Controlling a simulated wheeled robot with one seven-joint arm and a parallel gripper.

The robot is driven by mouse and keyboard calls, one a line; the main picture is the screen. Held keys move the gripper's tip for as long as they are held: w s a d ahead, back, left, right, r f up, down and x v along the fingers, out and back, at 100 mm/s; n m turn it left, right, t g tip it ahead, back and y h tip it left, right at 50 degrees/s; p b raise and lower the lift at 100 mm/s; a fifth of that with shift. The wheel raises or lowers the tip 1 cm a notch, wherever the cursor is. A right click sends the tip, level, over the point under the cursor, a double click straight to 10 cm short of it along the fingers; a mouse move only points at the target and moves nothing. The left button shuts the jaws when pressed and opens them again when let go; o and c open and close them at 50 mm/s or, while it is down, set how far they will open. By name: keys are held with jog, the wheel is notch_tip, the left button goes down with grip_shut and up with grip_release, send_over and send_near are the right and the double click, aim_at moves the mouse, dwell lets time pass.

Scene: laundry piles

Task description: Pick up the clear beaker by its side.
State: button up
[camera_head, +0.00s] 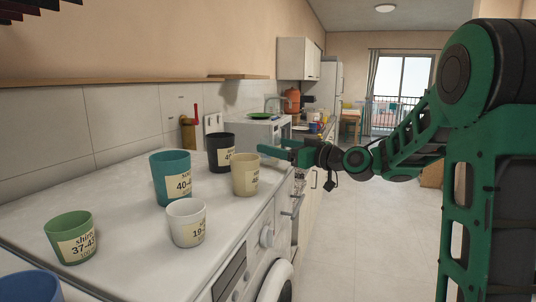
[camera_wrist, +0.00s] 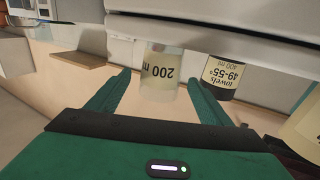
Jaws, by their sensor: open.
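The clear beaker (camera_wrist: 161,90) is pale and see-through and reads "200 ml" upside down in the inverted wrist view. It shows between the two green fingers of my gripper (camera_wrist: 160,79), which are spread apart and not closed on it. Whether the fingertips reach around it or stop short is hard to tell. In the head view my gripper (camera_head: 277,149) is over the counter's right edge, just beyond the beige cup (camera_head: 245,176). I cannot make out the clear beaker in the head view.
A black cup (camera_head: 221,153) is near the beaker; it also shows in the wrist view (camera_wrist: 222,78). Teal (camera_head: 171,181), white (camera_head: 186,224), green (camera_head: 70,238) and blue (camera_head: 28,287) cups stand nearer on the white counter (camera_head: 120,215). A tiled wall (camera_head: 120,120) runs along the left.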

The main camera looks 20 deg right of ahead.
aim_at(278, 145)
jog(key=shift+x, duration=1.55)
jog(key=shift+r, duration=0.1)
jog(key=c, duration=1.1)
